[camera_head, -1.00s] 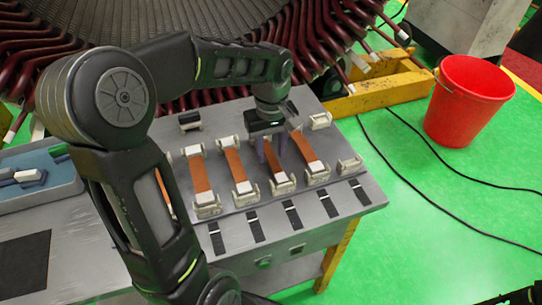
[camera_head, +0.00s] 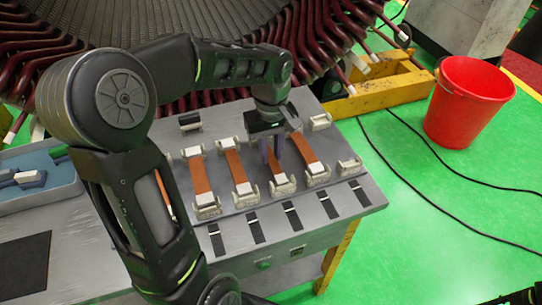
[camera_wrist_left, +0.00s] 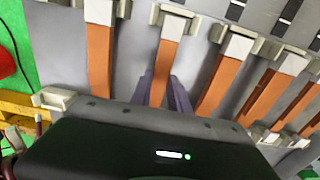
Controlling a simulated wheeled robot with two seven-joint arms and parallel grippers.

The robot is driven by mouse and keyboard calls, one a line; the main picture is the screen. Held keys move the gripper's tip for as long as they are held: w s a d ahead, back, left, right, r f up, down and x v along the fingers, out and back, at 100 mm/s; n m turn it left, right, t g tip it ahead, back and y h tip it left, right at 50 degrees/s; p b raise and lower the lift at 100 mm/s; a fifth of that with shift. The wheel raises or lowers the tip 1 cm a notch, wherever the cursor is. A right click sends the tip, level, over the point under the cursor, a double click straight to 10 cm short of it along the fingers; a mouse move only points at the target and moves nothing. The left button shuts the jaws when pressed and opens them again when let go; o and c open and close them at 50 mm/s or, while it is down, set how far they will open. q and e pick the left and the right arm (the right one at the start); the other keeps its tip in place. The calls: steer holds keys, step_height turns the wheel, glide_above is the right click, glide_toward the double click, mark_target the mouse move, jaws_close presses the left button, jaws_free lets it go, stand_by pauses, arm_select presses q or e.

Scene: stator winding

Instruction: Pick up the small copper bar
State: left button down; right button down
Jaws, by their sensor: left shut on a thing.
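Several copper bars with white end blocks lie side by side in pale holders on the grey table. My left gripper (camera_head: 272,161) points down at the copper bar (camera_head: 281,181) second from the right in the head view. Its purple fingers are shut on that bar, and its body hides the bar's far part. In the left wrist view the fingers (camera_wrist_left: 172,95) meet around the same bar (camera_wrist_left: 166,62), which still lies in line with its holder. Its neighbours are the right-hand bar (camera_head: 309,155) and another bar (camera_head: 236,166).
The large stator (camera_head: 160,25) with dark red windings stands behind the table. A blue tray (camera_head: 62,186) with parts is at the left. Black strips (camera_head: 255,228) line the table's front. A red bucket (camera_head: 465,105) and cables are on the green floor at right.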

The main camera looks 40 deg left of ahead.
mark_target(271, 157)
arm_select(q)
step_height(271, 157, up, 10)
arm_select(e)
steer(key=shift+f, duration=0.3)
stand_by(0.8)
